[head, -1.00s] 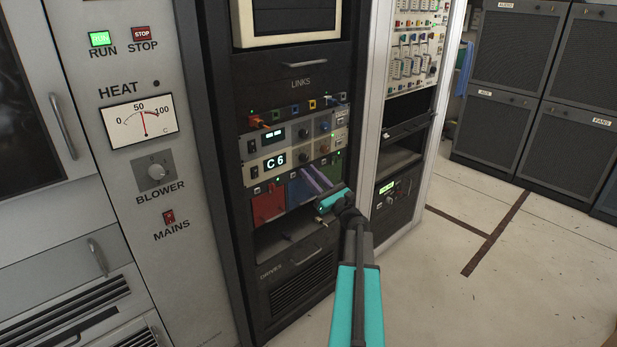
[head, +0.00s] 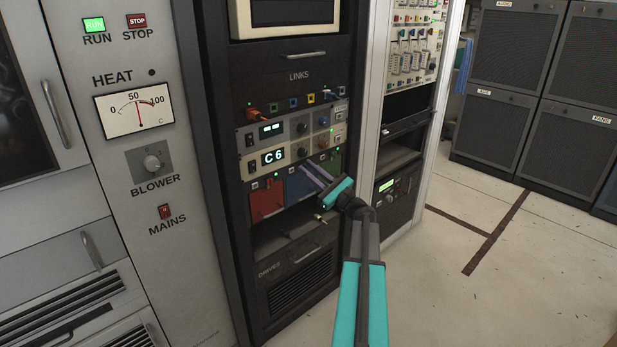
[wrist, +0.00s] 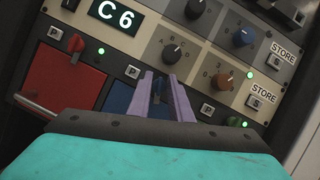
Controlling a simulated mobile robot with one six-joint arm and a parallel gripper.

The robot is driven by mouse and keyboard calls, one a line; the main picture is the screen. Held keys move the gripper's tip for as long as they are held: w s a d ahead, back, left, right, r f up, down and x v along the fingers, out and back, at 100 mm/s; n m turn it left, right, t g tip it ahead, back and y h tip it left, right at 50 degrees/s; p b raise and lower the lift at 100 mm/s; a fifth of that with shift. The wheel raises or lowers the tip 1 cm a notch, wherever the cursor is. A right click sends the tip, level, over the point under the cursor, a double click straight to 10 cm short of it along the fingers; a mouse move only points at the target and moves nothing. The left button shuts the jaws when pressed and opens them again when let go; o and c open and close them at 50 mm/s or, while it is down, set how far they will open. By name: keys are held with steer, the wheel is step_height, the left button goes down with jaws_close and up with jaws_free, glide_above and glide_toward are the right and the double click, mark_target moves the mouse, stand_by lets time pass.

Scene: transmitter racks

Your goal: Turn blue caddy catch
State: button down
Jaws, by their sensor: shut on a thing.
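The blue caddy (head: 295,188) sits in a rack slot between a red caddy (head: 267,199) and a green caddy (head: 335,160). In the wrist view the blue caddy (wrist: 118,98) is partly hidden behind my gripper (wrist: 160,80). Its small blue catch (wrist: 159,86) shows between the two purple fingers, one on each side. My gripper is shut on the catch. In the head view my gripper (head: 311,173) reaches the caddy front from the lower right, and the catch is too small to make out.
The C6 panel (head: 285,152) with knobs and STORE buttons is just above the caddies. An open shelf (head: 290,235) lies below. Floor is clear at right.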

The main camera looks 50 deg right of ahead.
steer(key=n+y+b, duration=0.1)
steer(key=n, duration=0.2)
steer(key=n+g+y+b, duration=0.1)
steer(key=n, duration=0.2)
steer(key=n+g+y+b, duration=0.1)
steer(key=n, duration=0.2)
steer(key=shift+w+n+y+b, duration=0.15)
steer(key=shift+n+y+b, duration=0.15)
steer(key=shift+b, duration=0.05)
steer(key=n+g+b, duration=0.1)
steer(key=n, duration=0.2)
steer(key=n+g, duration=0.2)
steer(key=n, duration=0.2)
steer(key=shift+y+b, duration=0.3)
steer(key=shift+b, duration=0.05)
steer(key=c, duration=1.6)
jaws_free()
steer(key=shift+s, duration=0.2)
